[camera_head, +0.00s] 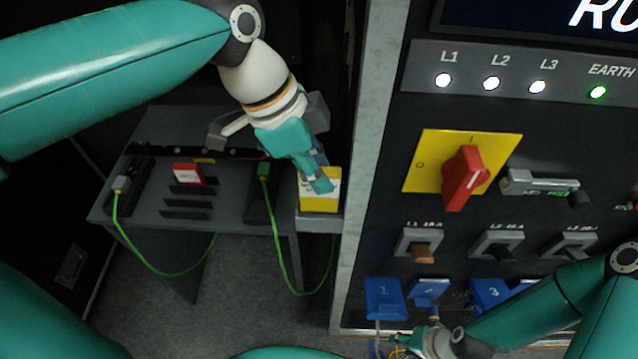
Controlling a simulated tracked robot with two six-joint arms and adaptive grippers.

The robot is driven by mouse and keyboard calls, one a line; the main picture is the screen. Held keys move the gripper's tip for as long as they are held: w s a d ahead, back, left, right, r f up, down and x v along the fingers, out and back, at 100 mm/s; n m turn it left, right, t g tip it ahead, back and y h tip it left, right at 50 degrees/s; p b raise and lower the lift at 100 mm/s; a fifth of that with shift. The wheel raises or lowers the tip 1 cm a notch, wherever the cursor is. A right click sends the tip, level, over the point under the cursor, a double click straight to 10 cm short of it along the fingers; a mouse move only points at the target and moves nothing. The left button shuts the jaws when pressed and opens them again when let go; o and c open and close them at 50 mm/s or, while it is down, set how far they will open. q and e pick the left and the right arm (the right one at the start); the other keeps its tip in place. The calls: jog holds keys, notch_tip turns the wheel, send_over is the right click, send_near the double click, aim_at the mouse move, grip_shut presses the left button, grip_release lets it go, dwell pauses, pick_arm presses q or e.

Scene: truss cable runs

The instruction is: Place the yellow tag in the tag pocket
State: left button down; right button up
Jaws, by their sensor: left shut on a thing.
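The yellow tag (320,204), a yellow block with a white lettered patch, is upright at the right end of the grey table. My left gripper (320,183) reaches down from above and is shut on it, covering part of its face. The tag's lower edge is at a light grey ledge (318,225); I cannot tell whether it touches. I cannot clearly make out the tag pocket. My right gripper (405,341) is low at the bottom, near the blue plugs (384,298), with its fingers too small and hidden to judge.
The grey table (140,205) holds a red lettered block (187,173), dark slots, and green cables (135,250) hanging down. The switch panel at right carries a red rotary switch (465,178) on a yellow plate and several sockets. Its light grey frame edge (362,170) stands close beside the tag.

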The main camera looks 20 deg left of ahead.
aim_at(333, 209)
pick_arm(q)
notch_tip(333, 209, down, 4)
jog(key=shift+r, duration=0.15)
jog(key=shift+d+f, duration=0.2)
jog(key=shift+f, duration=0.15)
jog(key=shift+f, duration=0.15)
jog(key=c, duration=1.1)
grip_release()
jog(key=p+v, duration=0.1)
jog(key=v, duration=1.1)
jog(key=shift+w, duration=0.1)
